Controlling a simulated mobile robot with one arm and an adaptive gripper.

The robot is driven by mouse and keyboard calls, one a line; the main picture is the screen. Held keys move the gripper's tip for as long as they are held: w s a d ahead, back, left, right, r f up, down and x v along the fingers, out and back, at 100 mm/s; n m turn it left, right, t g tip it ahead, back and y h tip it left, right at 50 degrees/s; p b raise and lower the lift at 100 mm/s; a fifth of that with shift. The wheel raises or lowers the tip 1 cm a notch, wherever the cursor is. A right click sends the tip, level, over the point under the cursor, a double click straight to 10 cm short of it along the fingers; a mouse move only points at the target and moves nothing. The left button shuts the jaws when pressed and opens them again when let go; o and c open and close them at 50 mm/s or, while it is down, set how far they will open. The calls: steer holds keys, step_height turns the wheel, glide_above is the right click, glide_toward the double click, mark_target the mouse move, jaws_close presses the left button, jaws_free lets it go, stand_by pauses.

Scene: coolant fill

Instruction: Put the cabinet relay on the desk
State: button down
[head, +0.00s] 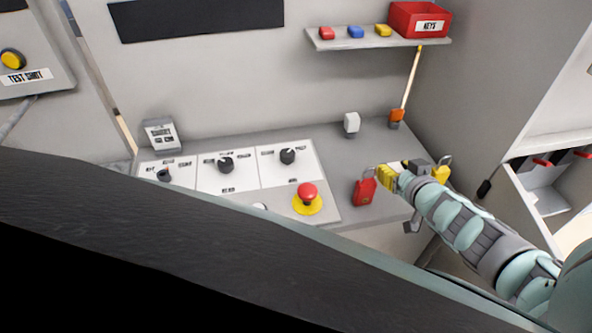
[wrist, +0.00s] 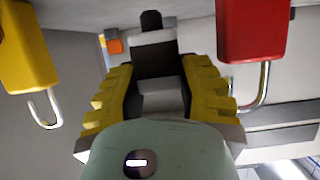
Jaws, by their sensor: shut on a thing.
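My gripper (head: 388,178) is over the right end of the grey desk (head: 372,146), between a red and a yellow padlock in the head view. In the wrist view my gripper (wrist: 158,100) has its yellow fingers closed on a dark and light-grey block (wrist: 155,62), which I take to be the cabinet relay. The fingers hide its sides. In the head view the held part is small and mostly hidden, so I cannot tell whether it touches the desk.
A red padlock (head: 365,191) and a yellow padlock (head: 441,174) flank my gripper. A white block (head: 351,123) and an orange piece (head: 397,116) stand at the desk's back. The control panel (head: 229,172) with a red stop button (head: 307,195) is left. A shelf (head: 380,42) hangs above.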

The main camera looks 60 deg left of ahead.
steer(key=shift+s+f, duration=0.1)
steer(key=shift+f, duration=1.25)
steer(key=shift+f, duration=0.15)
steer(key=c, duration=1)
jaws_free()
steer(key=shift+o, duration=0.2)
steer(key=shift+d+r, duration=0.1)
steer(key=shift+r, duration=0.15)
